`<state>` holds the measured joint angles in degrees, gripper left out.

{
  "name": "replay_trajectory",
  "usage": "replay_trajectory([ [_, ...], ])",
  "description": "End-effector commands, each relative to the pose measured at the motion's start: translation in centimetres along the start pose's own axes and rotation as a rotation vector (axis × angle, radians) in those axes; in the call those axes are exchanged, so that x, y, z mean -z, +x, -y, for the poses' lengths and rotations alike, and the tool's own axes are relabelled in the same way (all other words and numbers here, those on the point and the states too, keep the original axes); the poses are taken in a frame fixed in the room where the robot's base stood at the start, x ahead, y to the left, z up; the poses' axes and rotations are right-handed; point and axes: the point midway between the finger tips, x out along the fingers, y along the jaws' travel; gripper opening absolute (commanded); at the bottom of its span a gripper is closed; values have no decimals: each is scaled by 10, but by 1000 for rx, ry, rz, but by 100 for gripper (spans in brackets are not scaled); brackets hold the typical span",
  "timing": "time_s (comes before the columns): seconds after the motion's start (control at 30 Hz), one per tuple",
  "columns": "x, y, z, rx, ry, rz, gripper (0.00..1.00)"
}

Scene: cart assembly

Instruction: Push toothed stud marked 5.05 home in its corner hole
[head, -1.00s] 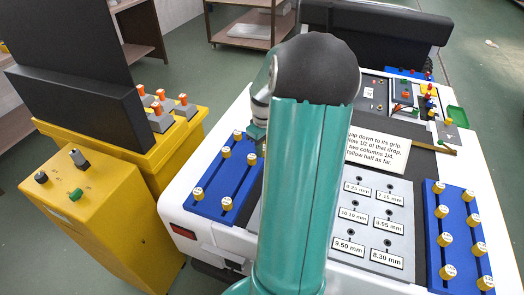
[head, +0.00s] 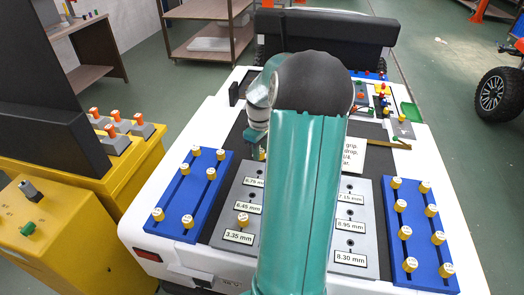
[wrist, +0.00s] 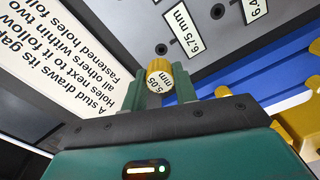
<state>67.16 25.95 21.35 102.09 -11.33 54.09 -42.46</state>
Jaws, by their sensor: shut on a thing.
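The yellow stud marked 5.05 (wrist: 159,78) is held upright-looking between the fingers of my gripper (wrist: 161,88), which is shut on it. In the head view my gripper (head: 259,143) is over the far left part of the grey hole plate (head: 375,215), with my arm hiding the plate's middle. In the wrist view a dark open hole (wrist: 161,49) lies just beyond the stud, and another (wrist: 217,11) lies by the 6.75 mm label. The stud's lower end is hidden, so I cannot tell whether it is in a hole.
A blue rack (head: 176,200) with several yellow studs lies left of the plate, and another blue rack (head: 421,240) lies right. A stud (head: 242,219) stands by the 3.35 mm label. A white text card (head: 378,157) lies behind the plate.

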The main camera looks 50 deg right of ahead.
Motion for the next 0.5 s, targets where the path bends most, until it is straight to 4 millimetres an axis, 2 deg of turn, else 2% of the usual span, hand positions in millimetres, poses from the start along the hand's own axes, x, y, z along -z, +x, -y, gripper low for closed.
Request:
replay_trajectory([
  [0.27,3,1,2,-1,-14,1,6],
  [0.5,3,19,2,1,-12,1,6],
])
